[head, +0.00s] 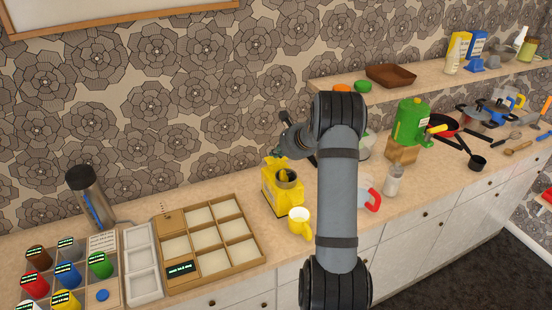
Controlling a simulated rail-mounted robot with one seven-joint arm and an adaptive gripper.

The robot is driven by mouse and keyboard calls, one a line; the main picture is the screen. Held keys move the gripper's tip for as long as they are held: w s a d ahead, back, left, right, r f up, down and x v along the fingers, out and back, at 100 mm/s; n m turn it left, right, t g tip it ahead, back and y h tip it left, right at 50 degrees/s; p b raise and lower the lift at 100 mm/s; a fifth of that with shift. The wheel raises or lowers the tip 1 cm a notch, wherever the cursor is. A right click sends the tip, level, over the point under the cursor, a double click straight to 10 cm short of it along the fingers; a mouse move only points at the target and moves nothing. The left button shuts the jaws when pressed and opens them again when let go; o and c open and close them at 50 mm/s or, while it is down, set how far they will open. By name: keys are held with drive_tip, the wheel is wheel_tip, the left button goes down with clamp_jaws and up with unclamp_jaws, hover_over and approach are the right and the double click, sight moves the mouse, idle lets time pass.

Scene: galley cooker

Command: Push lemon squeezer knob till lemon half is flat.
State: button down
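A yellow device that looks like the lemon squeezer (273,201) stands on the counter left of my arm. A dark round part (287,178) sits at its top front. My gripper (273,157) is small in view, just above the device's top, and partly hidden by my own arm. I cannot tell whether it touches the device or how far its fingers are apart. The knob and the lemon half cannot be made out clearly.
A wooden compartment tray (262,262) lies to the left, with a steel cylinder (91,196) behind. Right of my arm stand a glass jar (393,182), a red-handled item (374,199) and a green device (411,121). A raised shelf (423,87) runs along the back wall.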

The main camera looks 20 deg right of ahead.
sight(276, 160)
drive_tip(key=shift+s+f+b, duration=0.2)
drive_tip(key=shift+f+b, duration=0.15)
drive_tip(key=shift+f, duration=0.15)
idle(0.4)
drive_tip(key=shift+r, duration=0.15)
drive_tip(key=shift+w+r+p, duration=0.15)
drive_tip(key=shift+r+p, duration=0.75)
drive_tip(key=shift+r, duration=0.1)
drive_tip(key=shift+r, duration=0.15)
wheel_tip(276, 160, up, 5)
drive_tip(key=p, duration=0.4)
